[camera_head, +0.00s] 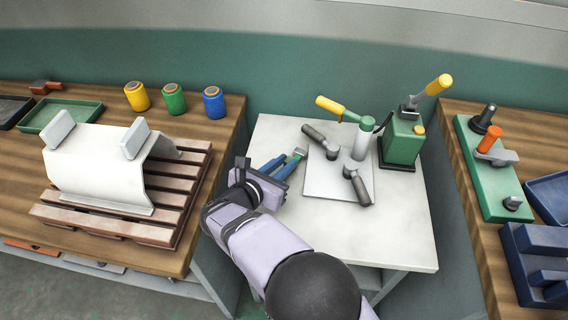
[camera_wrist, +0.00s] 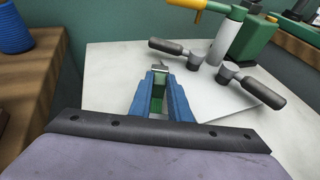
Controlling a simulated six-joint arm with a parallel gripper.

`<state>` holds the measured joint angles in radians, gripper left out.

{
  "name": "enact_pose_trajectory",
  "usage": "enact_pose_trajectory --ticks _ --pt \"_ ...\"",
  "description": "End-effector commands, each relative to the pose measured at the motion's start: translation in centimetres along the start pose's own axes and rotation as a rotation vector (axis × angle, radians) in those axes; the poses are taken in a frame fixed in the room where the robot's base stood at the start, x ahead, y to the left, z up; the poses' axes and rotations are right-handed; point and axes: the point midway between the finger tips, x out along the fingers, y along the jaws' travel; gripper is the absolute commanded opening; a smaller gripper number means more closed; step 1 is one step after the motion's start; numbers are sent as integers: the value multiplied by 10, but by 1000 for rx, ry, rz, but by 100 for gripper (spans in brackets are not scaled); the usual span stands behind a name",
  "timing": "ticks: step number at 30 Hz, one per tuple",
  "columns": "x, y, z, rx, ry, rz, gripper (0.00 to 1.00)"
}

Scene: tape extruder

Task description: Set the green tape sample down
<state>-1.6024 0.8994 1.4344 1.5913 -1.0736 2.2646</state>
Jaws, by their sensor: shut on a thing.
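My gripper (camera_head: 287,163) has blue fingers and is over the left part of the white table (camera_head: 405,235). It is shut on the green tape sample (camera_head: 299,152), a small piece at the fingertips. In the wrist view my gripper (camera_wrist: 161,78) has the green tape sample (camera_wrist: 158,90) between its fingers, which partly hide it. The sample is left of the pale square plate (camera_head: 325,182) with its dark-handled clamps. I cannot tell whether the sample touches the table.
A clamp handle (camera_head: 315,134) is close right of my fingers. A green press (camera_head: 402,140) stands behind. Yellow, green and blue spools (camera_head: 174,99) and a slatted rack (camera_head: 110,225) are on the left bench. The white table's front right is clear.

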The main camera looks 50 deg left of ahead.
Motion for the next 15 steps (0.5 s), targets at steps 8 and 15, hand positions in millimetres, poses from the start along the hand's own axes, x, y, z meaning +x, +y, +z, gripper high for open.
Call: enact_pose_trajectory --ticks 8,15 --pt "0 0 -1 0 0 0 35" --pt "0 0 0 0 0 0 35"
